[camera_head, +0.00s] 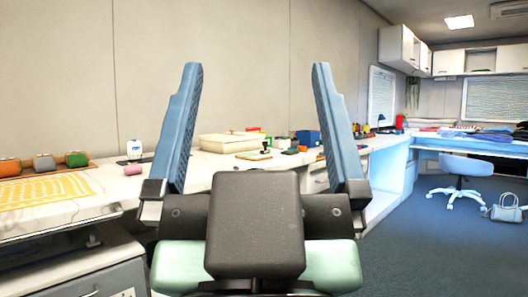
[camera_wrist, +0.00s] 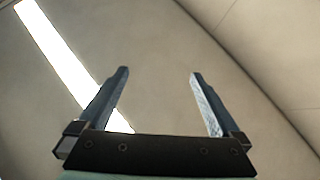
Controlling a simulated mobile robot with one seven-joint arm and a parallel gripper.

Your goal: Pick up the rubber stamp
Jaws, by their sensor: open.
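My gripper (camera_head: 255,67) stands open and empty in the foreground of the head view, its two blue fingers pointing up and wide apart. In the wrist view the open gripper (camera_wrist: 160,73) has only bare ceiling and wall behind it. A small dark upright object, which looks like the rubber stamp (camera_head: 265,147), stands on the far part of the counter (camera_head: 215,165), seen between my fingers. It is small in the picture, so its details are unclear. My gripper is nearer to the camera and apart from it.
A cream box (camera_head: 228,143) stands left of the dark object, and a blue box (camera_head: 308,138) is to the right, partly behind a finger. Several small items crowd the counter there. A yellow patterned mat (camera_head: 45,190) lies at left. Open floor (camera_head: 440,245) and a blue chair (camera_head: 460,167) are at right.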

